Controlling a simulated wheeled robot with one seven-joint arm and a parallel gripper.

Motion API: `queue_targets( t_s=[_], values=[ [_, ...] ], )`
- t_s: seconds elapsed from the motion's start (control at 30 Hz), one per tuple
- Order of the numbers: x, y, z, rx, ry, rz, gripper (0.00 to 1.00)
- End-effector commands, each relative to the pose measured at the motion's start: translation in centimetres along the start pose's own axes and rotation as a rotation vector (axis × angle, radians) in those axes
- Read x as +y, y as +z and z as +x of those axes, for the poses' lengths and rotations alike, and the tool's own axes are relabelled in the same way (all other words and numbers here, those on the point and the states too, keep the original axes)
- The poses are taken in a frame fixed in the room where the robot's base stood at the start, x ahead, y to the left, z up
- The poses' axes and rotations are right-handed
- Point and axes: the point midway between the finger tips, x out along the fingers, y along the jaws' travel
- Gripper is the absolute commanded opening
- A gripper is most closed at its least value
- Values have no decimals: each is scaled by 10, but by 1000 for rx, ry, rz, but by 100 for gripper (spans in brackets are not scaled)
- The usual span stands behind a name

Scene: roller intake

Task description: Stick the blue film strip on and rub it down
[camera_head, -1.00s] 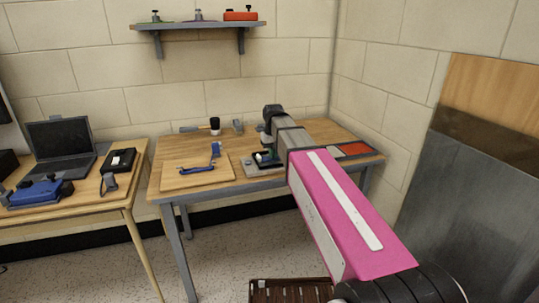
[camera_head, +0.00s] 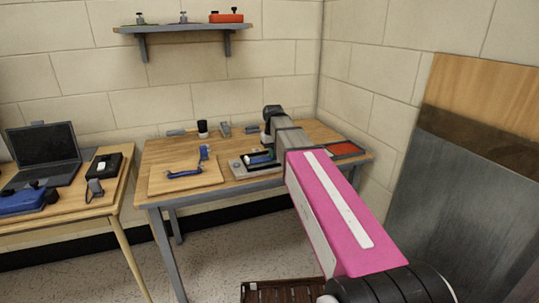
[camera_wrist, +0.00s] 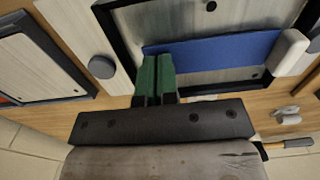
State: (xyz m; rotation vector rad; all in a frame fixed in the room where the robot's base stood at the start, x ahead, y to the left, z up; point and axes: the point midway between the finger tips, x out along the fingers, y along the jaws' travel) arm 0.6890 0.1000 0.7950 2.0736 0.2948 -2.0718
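The blue film strip (camera_wrist: 215,52) lies across a pale panel (camera_wrist: 200,18) inside a dark frame in the wrist view. It also shows as a small blue patch (camera_head: 259,158) on the bench in the head view. My gripper (camera_wrist: 156,72) has green fingertips set close together over the strip's left end. The fingers look shut, with nothing visible between them; I cannot tell whether they touch the strip. A white rounded block (camera_wrist: 290,50) is at the strip's right end. In the head view my arm hides most of the gripper.
A wooden board (camera_head: 190,183) with a blue-handled tool (camera_head: 185,173) lies left of the panel on the bench. A dark-framed panel with a red surface (camera_head: 344,149) lies to the right. A black-topped pot (camera_head: 203,129) stands behind. A laptop (camera_head: 42,150) is on the left table.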

Motion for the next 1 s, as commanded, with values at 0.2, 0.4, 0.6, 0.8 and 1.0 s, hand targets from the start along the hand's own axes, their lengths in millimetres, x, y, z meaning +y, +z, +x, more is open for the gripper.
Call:
queue_targets(
  t_s=[0.2, 0.4, 0.6, 0.8, 1.0],
  values=[
    [7, 0, 0, 0, 1, 1, 0],
    [6, 0, 0, 0, 0, 0, 0],
    [6, 0, -4, 0, 0, 0, 0],
    [6, 0, -20, 2, 0, 0, 0],
    [6, 0, -37, 1, 0, 0, 0]
  ],
)
